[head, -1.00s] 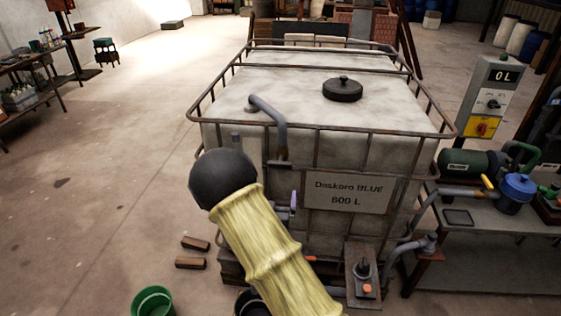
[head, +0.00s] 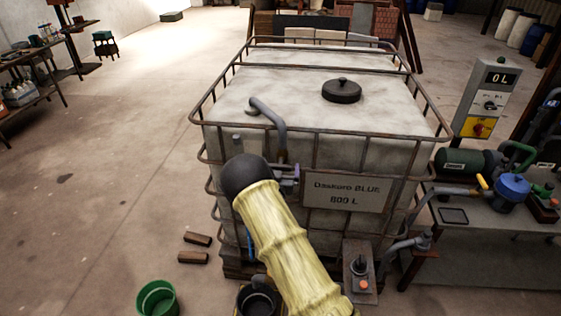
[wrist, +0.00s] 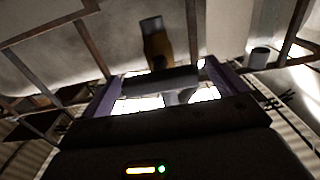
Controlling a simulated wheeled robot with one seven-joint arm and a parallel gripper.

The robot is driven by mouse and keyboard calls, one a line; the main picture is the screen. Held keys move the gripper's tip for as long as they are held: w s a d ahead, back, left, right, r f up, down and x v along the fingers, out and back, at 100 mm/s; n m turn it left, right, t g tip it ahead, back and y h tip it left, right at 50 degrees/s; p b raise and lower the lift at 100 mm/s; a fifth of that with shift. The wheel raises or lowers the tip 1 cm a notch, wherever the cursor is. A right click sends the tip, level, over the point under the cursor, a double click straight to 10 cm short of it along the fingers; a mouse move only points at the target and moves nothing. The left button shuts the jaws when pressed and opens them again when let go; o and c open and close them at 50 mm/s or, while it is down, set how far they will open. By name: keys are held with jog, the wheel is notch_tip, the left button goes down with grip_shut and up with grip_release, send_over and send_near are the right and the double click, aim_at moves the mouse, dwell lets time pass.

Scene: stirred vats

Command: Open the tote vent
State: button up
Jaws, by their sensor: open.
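The white caged tote (head: 225,165) stands ahead, labelled "Daskoro BLUE 800 L". A bent grey pipe (head: 277,118) comes off its top and runs down the front face. A black round lid (head: 342,91) sits on top. My gripper (head: 290,172) is at the upper front of the tote, by the pipe's lower end, partly hidden by my arm. In the wrist view my gripper (wrist: 160,76) is open, its purple fingers on either side of a grey horizontal bar (wrist: 160,82). A yellow-brown piece with a dark end (wrist: 157,45) shows beyond. I cannot tell whether the fingers touch anything.
Rusty cage bars (head: 330,133) surround the tote. A label plate (head: 345,191) is right of the gripper. A control post (head: 487,98) reading 0 L and a pump bench (head: 485,222) stand right. Green (head: 156,299) and dark (head: 257,297) buckets stand below. Floor at left is open.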

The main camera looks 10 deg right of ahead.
jog(key=shift+p+x, duration=0.3)
jog(key=shift+x, duration=0.9)
jog(key=c, duration=1)
